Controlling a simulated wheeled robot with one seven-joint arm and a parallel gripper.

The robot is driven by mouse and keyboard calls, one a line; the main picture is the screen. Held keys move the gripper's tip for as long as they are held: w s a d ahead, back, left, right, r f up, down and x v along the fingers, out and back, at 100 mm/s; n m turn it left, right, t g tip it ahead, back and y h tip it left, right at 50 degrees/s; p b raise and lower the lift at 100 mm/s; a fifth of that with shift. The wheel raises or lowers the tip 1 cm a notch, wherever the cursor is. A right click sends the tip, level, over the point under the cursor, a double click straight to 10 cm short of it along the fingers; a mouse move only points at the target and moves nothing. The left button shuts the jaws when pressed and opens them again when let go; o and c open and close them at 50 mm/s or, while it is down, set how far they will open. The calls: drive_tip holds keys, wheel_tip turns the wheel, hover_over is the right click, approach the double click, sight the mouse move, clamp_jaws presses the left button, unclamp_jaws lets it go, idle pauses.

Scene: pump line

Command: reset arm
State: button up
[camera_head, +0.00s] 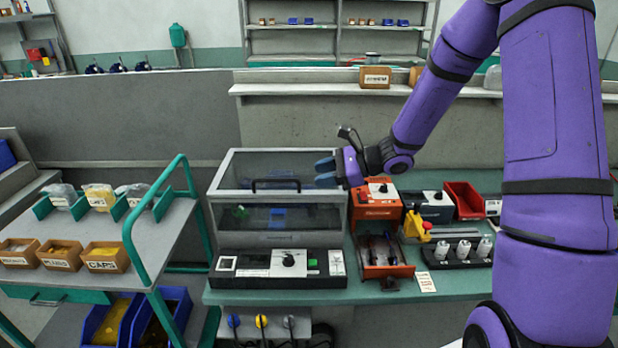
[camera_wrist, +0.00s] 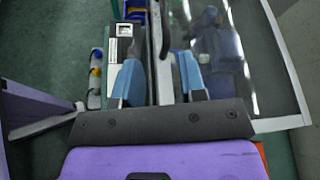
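My gripper (camera_head: 323,172) has blue fingertips and is at the right end of the clear-sided box (camera_head: 262,156), in front of or above it. In the wrist view my gripper (camera_wrist: 157,72) is open, its two blue fingers apart with nothing held between them. The box's dark handle (camera_wrist: 158,28) and grey frame edge lie beyond the gap. My purple arm reaches in from the right of the head view. The box's front panel looks shut. A small green thing and a blue thing show faintly inside it.
Below the box is a black control panel (camera_head: 288,260) with a knob and green button. Orange units (camera_head: 376,200), a red bin (camera_head: 463,200) and a black rack (camera_head: 457,250) of light cylinders crowd the bench to the right. A cart (camera_head: 90,232) with a green rail stands left.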

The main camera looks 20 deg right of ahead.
drive_tip(key=shift+s+d+r, duration=0.1)
drive_tip(key=shift+s+d, duration=0.05)
drive_tip(key=shift+d, duration=0.15)
drive_tip(key=s+a+r+n+g+h, duration=0.3)
drive_tip(key=s+r+n+g+h, duration=0.15)
drive_tip(key=s+r+n, duration=0.9)
drive_tip(key=s+d+r+n+t+h, duration=0.2)
drive_tip(key=s+d+r+h, duration=0.1)
drive_tip(key=s, duration=0.6)
drive_tip(key=s+d+r+n+t+h, duration=0.2)
drive_tip(key=s+d+r+n+h, duration=0.1)
drive_tip(key=s, duration=0.5)
drive_tip(key=shift+s+d+r+n+h, duration=0.35)
drive_tip(key=shift+d+r+h, duration=0.25)
drive_tip(key=shift+h, duration=0.45)
